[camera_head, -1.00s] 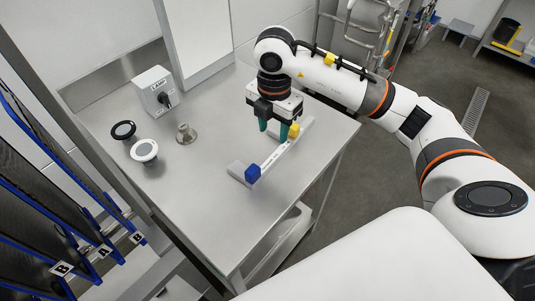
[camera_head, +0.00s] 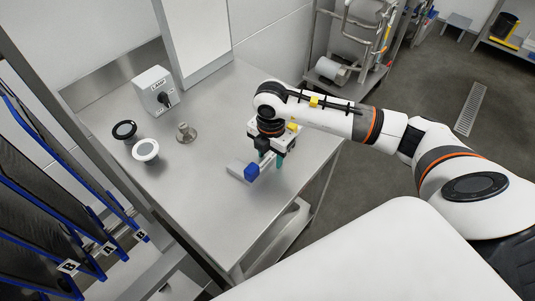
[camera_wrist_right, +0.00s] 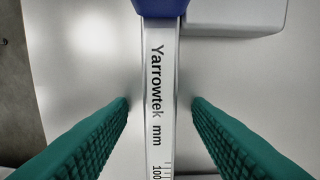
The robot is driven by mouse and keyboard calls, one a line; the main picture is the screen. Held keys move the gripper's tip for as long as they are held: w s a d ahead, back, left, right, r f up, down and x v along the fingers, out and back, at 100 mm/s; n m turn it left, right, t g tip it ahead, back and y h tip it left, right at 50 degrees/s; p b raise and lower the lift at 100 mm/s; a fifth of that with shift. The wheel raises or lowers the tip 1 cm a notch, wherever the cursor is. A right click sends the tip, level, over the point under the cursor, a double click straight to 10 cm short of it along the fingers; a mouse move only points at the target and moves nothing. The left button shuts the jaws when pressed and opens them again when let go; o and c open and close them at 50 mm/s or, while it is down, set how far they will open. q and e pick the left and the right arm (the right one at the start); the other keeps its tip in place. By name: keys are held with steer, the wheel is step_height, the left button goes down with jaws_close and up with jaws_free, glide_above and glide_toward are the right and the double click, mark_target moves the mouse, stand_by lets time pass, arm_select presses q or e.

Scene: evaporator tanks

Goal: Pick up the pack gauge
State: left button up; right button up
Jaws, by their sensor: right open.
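In the right wrist view the bar (camera_wrist_right: 160,75), marked "Yarrowtek mm", runs between the two green fingers of my gripper (camera_wrist_right: 160,108). The fingers are open, with a gap on each side of the bar. My left gripper is not in view.
The steel table (camera_head: 215,205) also holds a lamp switch box (camera_head: 153,90), a black-rimmed round part (camera_head: 124,130), a white-rimmed round part (camera_head: 145,150) and a small metal fitting (camera_head: 186,133). Blue-edged racks stand at the left. The table's front is clear.

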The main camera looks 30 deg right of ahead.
jaws_close()
steer(key=shift+r, duration=0.15)
